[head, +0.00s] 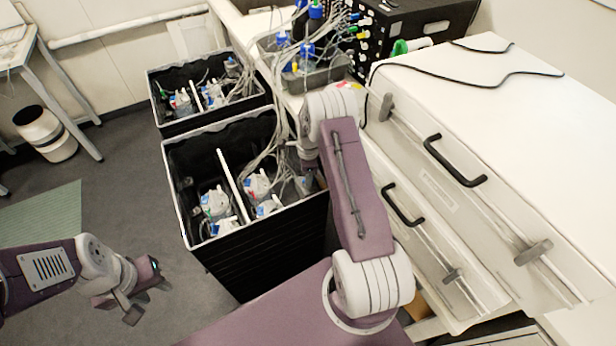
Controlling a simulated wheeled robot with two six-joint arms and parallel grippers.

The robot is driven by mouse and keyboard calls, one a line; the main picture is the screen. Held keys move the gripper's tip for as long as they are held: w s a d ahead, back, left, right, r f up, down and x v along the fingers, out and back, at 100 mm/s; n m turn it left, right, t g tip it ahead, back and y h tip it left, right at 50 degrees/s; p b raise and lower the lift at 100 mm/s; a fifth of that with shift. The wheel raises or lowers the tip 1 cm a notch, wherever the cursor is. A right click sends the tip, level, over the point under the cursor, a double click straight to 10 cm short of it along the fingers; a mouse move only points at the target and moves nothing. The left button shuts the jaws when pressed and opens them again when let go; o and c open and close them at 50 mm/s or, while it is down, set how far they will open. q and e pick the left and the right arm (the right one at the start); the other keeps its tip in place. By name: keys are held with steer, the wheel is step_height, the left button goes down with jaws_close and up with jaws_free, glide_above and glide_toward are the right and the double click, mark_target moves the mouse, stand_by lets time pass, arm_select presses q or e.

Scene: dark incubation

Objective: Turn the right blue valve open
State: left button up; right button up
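Two black boxes hold white-capped bottles with small blue parts. In the near box (181,215), bottles (216,202) stand left of a white divider and others (257,184) stand right of it. A small blue part (264,211) shows on the right side; I cannot tell which piece is the right blue valve. My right gripper (308,180) hangs at the right side of the near box; its fingers are too hidden to tell their state or any contact. My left gripper (146,288) is at the lower left, apart from the boxes, open and empty.
The far box (160,122) stands behind the near one. Tubes (287,100) run from both up to a grey tray (318,78). A white cabinet (480,200) with black handles stands at the right.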

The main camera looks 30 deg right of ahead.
steer(key=shift+f, duration=0.2)
jaws_close()
steer(key=n, duration=0.4)
steer(key=shift+n, duration=0.3)
jaws_free()
